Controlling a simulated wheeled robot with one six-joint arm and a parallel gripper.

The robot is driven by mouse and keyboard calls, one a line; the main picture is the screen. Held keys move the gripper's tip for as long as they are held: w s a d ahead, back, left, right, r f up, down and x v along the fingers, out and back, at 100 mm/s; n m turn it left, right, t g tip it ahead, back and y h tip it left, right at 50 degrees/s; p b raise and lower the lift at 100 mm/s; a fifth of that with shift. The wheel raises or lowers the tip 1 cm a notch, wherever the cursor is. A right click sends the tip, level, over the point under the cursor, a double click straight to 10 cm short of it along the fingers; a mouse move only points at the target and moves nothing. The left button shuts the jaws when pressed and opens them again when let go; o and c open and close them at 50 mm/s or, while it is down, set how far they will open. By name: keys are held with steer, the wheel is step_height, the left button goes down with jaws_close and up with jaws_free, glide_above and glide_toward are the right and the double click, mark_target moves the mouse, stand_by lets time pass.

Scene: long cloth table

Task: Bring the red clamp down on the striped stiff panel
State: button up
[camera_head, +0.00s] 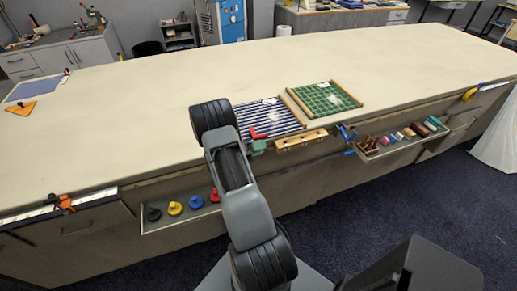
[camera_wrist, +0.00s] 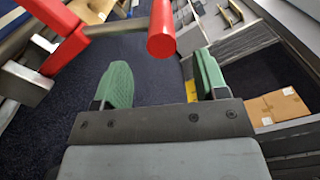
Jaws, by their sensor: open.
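The striped stiff panel (camera_head: 284,120), blue and white with a wooden strip along its right side, lies flat near the table's front edge. The red clamp (camera_head: 260,134) shows as a small red angle at the panel's front edge. In the wrist view its red arm and metal bar (camera_wrist: 75,45) are at the upper left, and a red cylinder-shaped part (camera_wrist: 162,35) hangs just beyond the gap between my fingers. My gripper (camera_wrist: 163,78) has green fingers spread apart with nothing between them. In the head view my arm hides part of the panel's left side and most of the clamp.
A green gridded panel (camera_head: 325,98) lies right of the striped one. A wooden block (camera_head: 301,140) and a blue clamp (camera_head: 347,136) are at the front edge. Open drawers hold coloured knobs (camera_head: 175,208) and blocks (camera_head: 409,132). The table's left and back are mostly clear.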

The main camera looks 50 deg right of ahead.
steer(key=b+v, duration=0.3)
steer(key=v, duration=1)
steer(key=shift+a, duration=0.35)
steer(key=shift+w, duration=0.15)
